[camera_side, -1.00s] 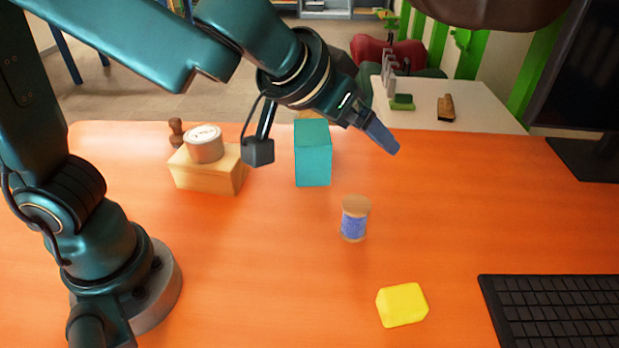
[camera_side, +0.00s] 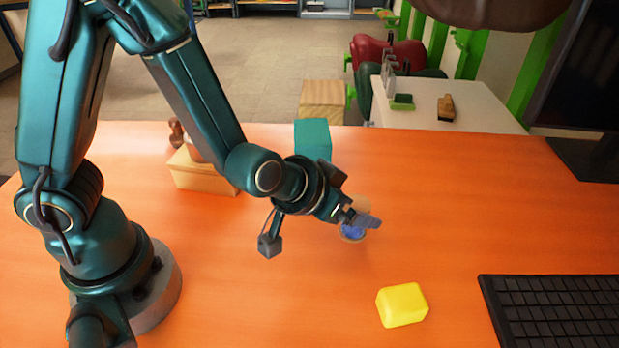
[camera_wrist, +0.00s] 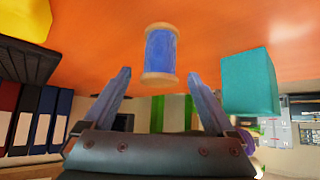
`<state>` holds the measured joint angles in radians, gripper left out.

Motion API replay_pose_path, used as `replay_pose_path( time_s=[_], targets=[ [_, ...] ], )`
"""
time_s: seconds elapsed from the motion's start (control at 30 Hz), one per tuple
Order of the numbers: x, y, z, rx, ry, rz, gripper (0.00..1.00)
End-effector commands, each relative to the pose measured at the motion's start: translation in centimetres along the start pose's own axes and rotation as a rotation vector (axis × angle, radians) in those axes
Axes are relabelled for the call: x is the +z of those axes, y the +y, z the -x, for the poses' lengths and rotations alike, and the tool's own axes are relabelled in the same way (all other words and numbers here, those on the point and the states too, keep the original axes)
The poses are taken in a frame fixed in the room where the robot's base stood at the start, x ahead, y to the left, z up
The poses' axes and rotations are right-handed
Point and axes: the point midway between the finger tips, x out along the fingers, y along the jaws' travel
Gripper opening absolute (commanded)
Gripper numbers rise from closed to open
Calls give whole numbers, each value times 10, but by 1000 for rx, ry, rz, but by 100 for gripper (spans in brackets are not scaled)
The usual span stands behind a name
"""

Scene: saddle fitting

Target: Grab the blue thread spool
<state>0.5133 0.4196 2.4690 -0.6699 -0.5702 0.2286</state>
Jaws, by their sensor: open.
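The blue thread spool (camera_side: 351,232) stands on the orange table, partly hidden behind my gripper in the side view. It has pale wooden ends and blue thread. In the wrist view the spool (camera_wrist: 160,52) shows whole, just beyond and between my two fingertips. My gripper (camera_side: 370,221) is low over the table, reaching to the right at the spool. In the wrist view my gripper (camera_wrist: 164,76) has its fingers spread apart with nothing held between them.
A teal block (camera_side: 313,138) stands behind the spool, and a yellow block (camera_side: 402,304) lies in front. A wooden box (camera_side: 203,173) is at the left, partly behind my arm. A black keyboard (camera_side: 555,310) is at the right. The table right of the spool is clear.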

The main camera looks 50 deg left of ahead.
Motion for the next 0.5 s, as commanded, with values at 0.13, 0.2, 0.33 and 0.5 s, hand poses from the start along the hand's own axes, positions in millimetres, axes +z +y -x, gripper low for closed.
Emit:
replay_pose_path(
  time_s=[0.13,0.2,0.33,0.5],
  targets=[
    [6,1,-7,3,1,2,91],
    [7,1,-11,4,2,2,91],
    [6,1,-21,3,1,3,91],
    [7,1,-40,3,1,3,91]
  ],
)
